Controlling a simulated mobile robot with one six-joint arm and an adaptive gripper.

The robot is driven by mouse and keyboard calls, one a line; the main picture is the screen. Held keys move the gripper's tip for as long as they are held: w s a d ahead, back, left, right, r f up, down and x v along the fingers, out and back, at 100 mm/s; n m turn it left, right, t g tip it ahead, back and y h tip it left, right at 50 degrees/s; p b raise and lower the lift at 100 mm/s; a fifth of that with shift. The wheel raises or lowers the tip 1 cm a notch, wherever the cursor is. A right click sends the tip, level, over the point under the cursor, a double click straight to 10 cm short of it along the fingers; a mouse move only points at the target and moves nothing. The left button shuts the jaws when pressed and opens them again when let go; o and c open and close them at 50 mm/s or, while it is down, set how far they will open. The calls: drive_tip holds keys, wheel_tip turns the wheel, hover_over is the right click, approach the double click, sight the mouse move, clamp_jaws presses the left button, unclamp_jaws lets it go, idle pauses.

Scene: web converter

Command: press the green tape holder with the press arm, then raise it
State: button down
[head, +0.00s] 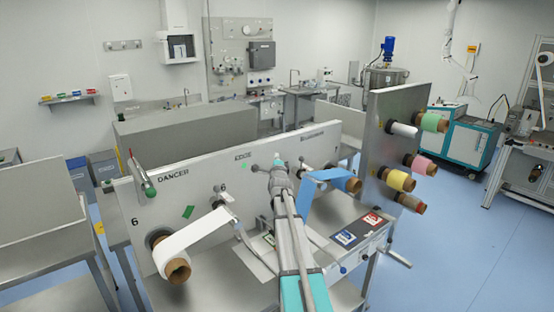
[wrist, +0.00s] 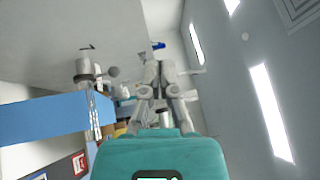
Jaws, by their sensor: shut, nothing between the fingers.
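A green roll (head: 430,122) sits on a brown core on the right upright panel. A small green patch (head: 188,212) and a lever with a green knob (head: 149,189) are at the left of the long white panel. I cannot tell which is the green tape holder, or which part is the press arm. My gripper (head: 278,163) is in front of the white panel, below the EDGE label, apart from the green roll. In the wrist view my gripper (wrist: 158,66) has its fingers together, with nothing between them.
A white web roll (head: 185,245) is at the left and a blue web (head: 318,185) runs just right of my gripper. The blue web also fills the left of the wrist view (wrist: 45,118). Pink (head: 420,164) and yellow (head: 398,180) rolls sit below the green roll.

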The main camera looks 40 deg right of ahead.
drive_tip(key=a+f+b, duration=0.4)
drive_tip(key=f+b, duration=0.7)
drive_tip(key=shift+a+f, duration=0.2)
drive_tip(key=shift+a, duration=0.15)
drive_tip(key=shift+s, duration=0.15)
idle(0.5)
